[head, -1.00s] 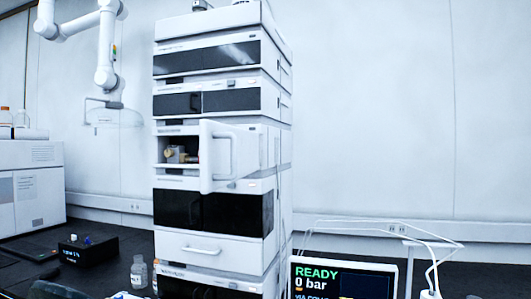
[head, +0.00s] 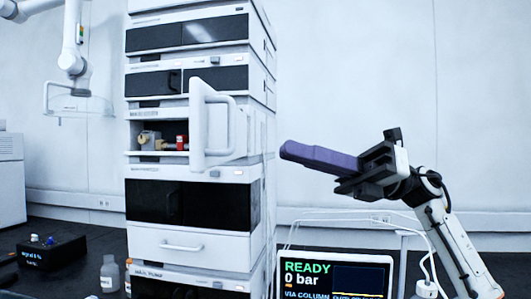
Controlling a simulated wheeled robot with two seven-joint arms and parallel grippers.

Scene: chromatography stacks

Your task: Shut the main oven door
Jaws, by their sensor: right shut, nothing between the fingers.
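The oven door (head: 211,122) is a white panel with a white loop handle. It stands swung open, out from the front of a middle module in the instrument stack. The open compartment (head: 160,143) to its left shows a brass-coloured fitting and a red part inside. My right gripper (head: 288,149) has long purple fingers, shut and empty, pointing left. In the picture it lies to the right of the stack and the door, with a visible gap from the door. My left gripper is not in view.
A screen (head: 335,276) reading READY and 0 bar stands below my right arm, with white cables beside it. A small black box (head: 50,253) and bottles (head: 110,274) stand at the lower left. A white jointed arm (head: 72,50) hangs at the upper left.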

